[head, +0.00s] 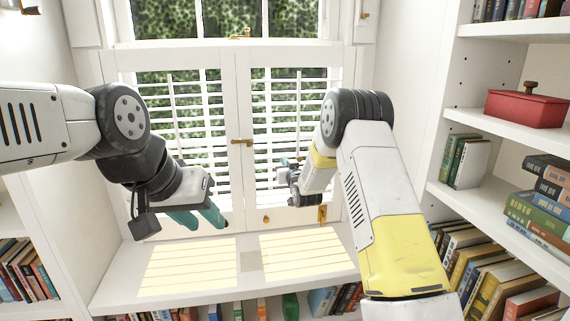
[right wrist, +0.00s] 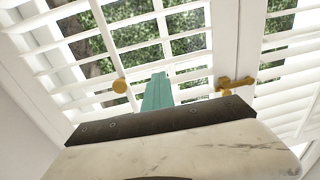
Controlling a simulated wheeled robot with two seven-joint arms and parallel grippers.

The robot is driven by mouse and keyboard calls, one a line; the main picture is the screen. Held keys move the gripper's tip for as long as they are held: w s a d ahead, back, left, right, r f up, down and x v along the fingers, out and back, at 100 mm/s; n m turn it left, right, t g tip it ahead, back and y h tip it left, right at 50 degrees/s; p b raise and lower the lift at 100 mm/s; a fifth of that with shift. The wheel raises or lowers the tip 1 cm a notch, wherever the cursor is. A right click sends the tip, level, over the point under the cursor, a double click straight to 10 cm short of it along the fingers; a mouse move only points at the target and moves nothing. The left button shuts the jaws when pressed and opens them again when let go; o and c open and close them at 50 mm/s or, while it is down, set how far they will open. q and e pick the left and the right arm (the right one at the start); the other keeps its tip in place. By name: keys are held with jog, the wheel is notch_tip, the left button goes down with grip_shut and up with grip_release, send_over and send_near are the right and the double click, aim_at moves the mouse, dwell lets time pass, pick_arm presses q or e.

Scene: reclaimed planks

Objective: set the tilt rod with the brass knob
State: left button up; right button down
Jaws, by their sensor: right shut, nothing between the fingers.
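The tilt rod (right wrist: 104,38) is a slim white bar running in front of the louvres in the right wrist view. A round brass knob (right wrist: 120,86) sits at its end. My right gripper (right wrist: 157,92) is shut and empty; its teal fingers stand beside the knob in the picture, apart from it. In the head view my right gripper (head: 285,163) is in front of the right shutter panel (head: 270,100), where the wrist and fingers hide part of the louvres. My left gripper (head: 199,219) hangs open and empty above the sill, before the left panel (head: 180,92).
A brass latch (head: 243,141) spans the middle stiles and also shows in the right wrist view (right wrist: 237,83). A brass fitting (head: 322,213) is low on the right. The sunlit sill (head: 250,283) is clear. Bookshelves flank the window; a red box (head: 525,108) stands on the right.

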jog(key=shift+d, duration=0.15)
jog(key=shift+d, duration=0.15)
jog(key=c, duration=2)
grip_release()
jog(key=o, duration=0.7)
jog(key=shift+o, duration=0.2)
jog(key=shift+a, duration=0.2)
jog(key=s+a+y, duration=0.1)
jog(key=s+a, duration=0.1)
jog(key=s, duration=0.9)
jog(key=shift+a+n, duration=0.4)
jog(key=shift+s, duration=0.1)
